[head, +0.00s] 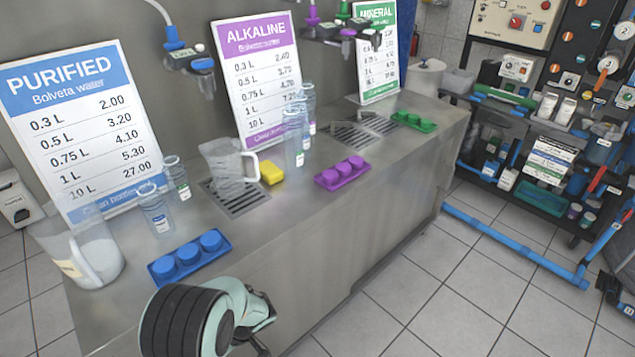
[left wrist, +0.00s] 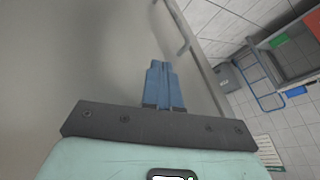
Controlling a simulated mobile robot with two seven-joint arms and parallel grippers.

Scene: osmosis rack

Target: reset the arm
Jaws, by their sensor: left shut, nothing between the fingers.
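My left gripper (left wrist: 160,68) shows in the left wrist view with its two blue fingers together and nothing between them. The steel front of the counter (left wrist: 90,50) fills the left of that view. In the head view, a mint-green and black part of my arm is at the bottom, in front of the counter (head: 330,215); the fingertips are not clear there. My right gripper is not in view.
On the counter are a blue cap tray (head: 188,258), a purple cap tray (head: 342,175), a clear pitcher (head: 225,165), a yellow sponge (head: 271,173), and several clear bottles. Blue pipes (head: 510,245) run low at the right. The tiled floor (head: 440,300) before the counter is clear.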

